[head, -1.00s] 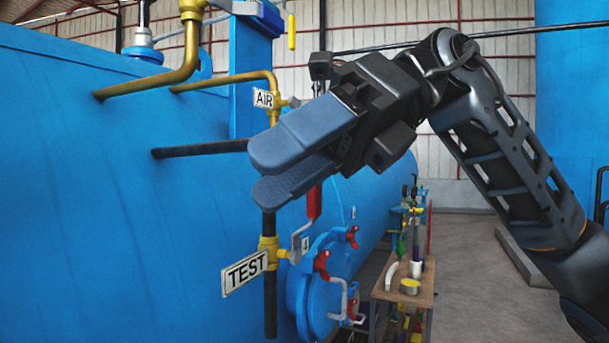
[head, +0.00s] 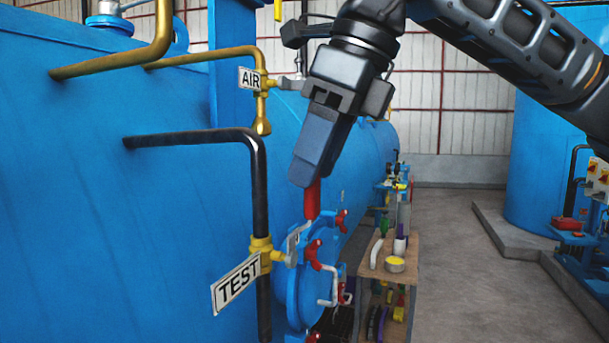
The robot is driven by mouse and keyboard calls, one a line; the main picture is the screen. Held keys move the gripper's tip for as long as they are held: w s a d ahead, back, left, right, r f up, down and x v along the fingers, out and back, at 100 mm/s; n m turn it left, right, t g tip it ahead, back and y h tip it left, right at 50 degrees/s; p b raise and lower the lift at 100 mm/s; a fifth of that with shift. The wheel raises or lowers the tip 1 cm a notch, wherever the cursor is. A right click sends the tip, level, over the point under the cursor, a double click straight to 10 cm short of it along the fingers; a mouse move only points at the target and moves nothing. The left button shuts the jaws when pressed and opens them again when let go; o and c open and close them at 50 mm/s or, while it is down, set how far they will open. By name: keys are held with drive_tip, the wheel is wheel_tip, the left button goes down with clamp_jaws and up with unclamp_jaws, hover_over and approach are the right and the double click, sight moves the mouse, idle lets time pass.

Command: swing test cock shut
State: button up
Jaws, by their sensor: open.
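The test cock (head: 262,252) is a brass valve on a black pipe, with a white TEST sign (head: 236,284) hanging at its left. Its lever (head: 295,240) is bare metal rising to a red grip (head: 312,199), which stands upright. My gripper (head: 308,180) points down in the head view, its blue-grey fingers at the top of the red grip. The fingers overlap the grip's upper end in the picture. They are seen nearly edge-on, so I cannot tell whether the grip lies between them or touches them.
The AIR valve (head: 262,90) and its brass pipe are up and left of my gripper. The blue vessel (head: 120,230) fills the left. A round hatch with red-knobbed clamps (head: 315,255) is just beyond the lever.

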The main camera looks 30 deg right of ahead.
drive_tip(key=shift+x, duration=1.75)
clamp_jaws()
